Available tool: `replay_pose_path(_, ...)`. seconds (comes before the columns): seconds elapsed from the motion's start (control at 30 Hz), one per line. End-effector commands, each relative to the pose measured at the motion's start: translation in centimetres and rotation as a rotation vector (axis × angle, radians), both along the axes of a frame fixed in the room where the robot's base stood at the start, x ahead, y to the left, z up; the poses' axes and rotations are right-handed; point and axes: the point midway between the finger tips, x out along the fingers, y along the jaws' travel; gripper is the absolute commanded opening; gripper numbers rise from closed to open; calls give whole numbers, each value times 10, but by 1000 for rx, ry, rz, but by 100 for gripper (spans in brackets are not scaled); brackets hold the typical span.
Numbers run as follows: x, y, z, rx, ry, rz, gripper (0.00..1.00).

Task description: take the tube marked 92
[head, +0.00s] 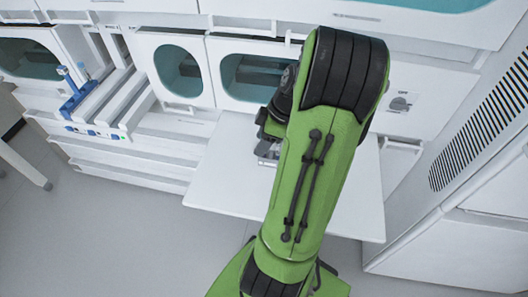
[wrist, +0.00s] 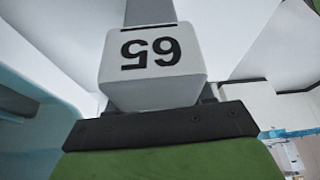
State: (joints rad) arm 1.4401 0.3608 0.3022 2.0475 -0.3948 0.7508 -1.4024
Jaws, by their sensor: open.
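No tube marked 92 can be made out in either view. In the head view my gripper (head: 268,153) is mostly hidden behind my green arm, low over a white shelf board. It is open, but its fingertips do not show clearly. In the wrist view a white block (wrist: 153,78) fills the middle, right in front of a dark bar above a green part of my arm. I cannot tell whether the block is between the fingers.
The white board (head: 345,200) juts out below a cabinet with teal-lined openings (head: 180,70). A white rail rack with blue parts (head: 75,100) stands at left. A tall white cabinet with a dark grille (head: 490,120) bounds the right. Grey floor is clear at front left.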

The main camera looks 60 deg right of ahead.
Motion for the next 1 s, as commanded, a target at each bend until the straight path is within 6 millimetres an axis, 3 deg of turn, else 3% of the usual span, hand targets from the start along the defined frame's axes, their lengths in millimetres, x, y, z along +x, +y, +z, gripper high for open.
replay_pose_path(0.03, 2, 2, -9, 1, 1, 3, 51)
replay_pose_path(0.23, 3, 2, -8, 0, 0, 1, 51)
replay_pose_path(0.53, 3, 2, -7, 0, 0, 1, 5)
replay_pose_path(0.83, 3, 1, -2, -3, 0, 1, 4)
replay_pose_path(1.0, 3, 1, 39, -6, -1, 1, 4)
